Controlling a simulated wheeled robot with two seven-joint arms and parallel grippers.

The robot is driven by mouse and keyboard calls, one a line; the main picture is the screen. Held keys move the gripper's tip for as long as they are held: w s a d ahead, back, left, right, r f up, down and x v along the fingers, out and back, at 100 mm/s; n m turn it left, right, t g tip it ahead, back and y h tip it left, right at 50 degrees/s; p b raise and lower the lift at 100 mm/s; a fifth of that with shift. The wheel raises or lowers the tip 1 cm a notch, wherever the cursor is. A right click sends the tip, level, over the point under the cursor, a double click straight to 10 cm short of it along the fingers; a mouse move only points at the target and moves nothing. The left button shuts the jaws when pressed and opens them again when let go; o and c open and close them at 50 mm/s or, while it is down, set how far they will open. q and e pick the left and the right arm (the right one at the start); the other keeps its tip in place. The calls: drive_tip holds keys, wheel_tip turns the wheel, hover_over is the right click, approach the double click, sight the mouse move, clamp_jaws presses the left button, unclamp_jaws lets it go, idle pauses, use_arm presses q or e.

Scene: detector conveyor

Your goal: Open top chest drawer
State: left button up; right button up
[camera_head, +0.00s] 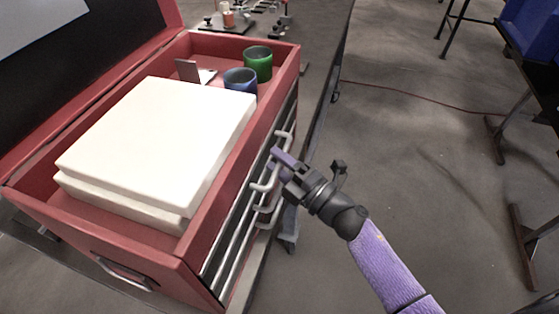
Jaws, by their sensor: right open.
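A red tool chest (217,161) with an open lid stands at the left on a dark bench. Its drawer fronts face right, with several long pale edges and metal handles. The upper handle (285,142) is beside my right gripper (276,160). The gripper is open, its purple fingers close to the handles; whether they touch or surround one I cannot tell. The drawers look shut. My left gripper is not in view.
The chest's top tray holds a stack of white slabs (160,138), a blue cup (240,80), a green cup (258,63) and a small metal piece (188,71). The bench (318,60) continues behind. Bare floor (420,150) lies to the right, crossed by a red cable (400,91).

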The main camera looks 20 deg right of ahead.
clamp_jaws()
idle(1.3)
